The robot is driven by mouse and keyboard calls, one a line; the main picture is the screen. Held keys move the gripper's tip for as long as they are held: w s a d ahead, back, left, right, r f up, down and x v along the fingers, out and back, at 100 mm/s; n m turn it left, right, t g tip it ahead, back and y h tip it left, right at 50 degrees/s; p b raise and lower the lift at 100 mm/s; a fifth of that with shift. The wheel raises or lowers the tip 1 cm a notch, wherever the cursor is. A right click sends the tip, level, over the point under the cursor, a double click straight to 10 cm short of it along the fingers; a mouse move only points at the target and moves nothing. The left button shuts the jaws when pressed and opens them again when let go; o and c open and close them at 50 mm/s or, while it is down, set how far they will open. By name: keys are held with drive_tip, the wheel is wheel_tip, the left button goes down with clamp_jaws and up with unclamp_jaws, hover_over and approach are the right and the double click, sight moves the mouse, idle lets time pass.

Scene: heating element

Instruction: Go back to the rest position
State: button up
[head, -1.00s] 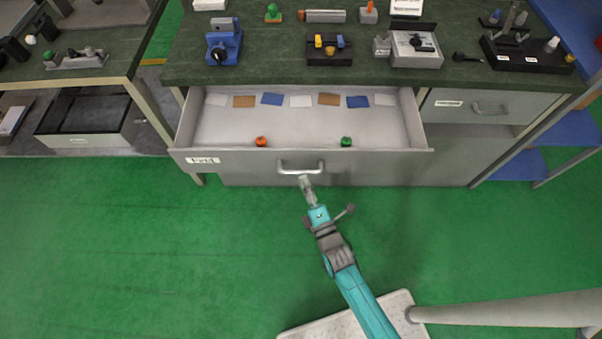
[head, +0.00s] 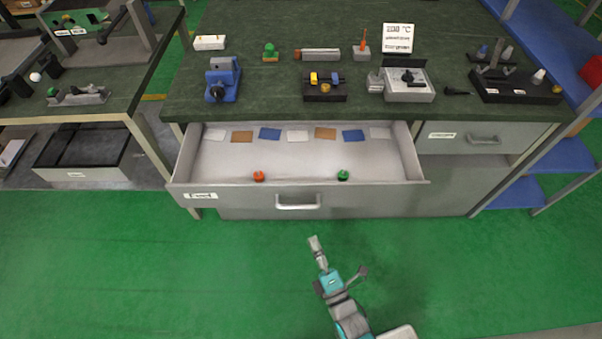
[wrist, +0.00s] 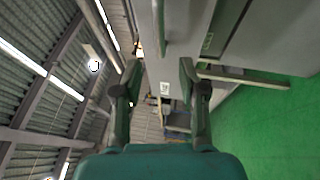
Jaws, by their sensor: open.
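My gripper (head: 315,244) is in front of the workbench, above the green floor, with a clear gap to the drawer handle. In the wrist view my gripper (wrist: 160,75) has its two fingers spread apart, with nothing between them. The drawer (head: 230,198) is pulled open, and its handle (head: 298,203) is free. Inside it lie a row of white, brown and blue flat pieces, an orange-red knob-like part (head: 259,176) and a green one (head: 343,175).
The workbench top (head: 280,105) carries a blue vise (head: 222,80), a grey device (head: 405,84) and a sign (head: 398,38). A second drawer (head: 460,137) on the right is shut. Blue shelves (head: 545,155) stand at right, another bench at left. The green floor (head: 130,270) is clear.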

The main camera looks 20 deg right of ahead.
drive_tip(key=s+d+r+m+g, duration=0.1)
drive_tip(key=s+r+m, duration=0.4)
drive_tip(key=s, duration=0.3)
drive_tip(key=s+d+r+m+g+h, duration=0.1)
drive_tip(key=s+d+r+m+g, duration=0.1)
drive_tip(key=s+r+m, duration=0.4)
drive_tip(key=s+d+r+m+g, duration=0.1)
drive_tip(key=s+r+m+g, duration=0.1)
drive_tip(key=s+r+m, duration=0.3)
drive_tip(key=s+m, duration=0.3)
drive_tip(key=s, duration=0.3)
drive_tip(key=shift+s+d+r+m+h, duration=0.3)
drive_tip(key=shift+s+r+m+h, duration=0.05)
drive_tip(key=shift+r+m+h, duration=0.05)
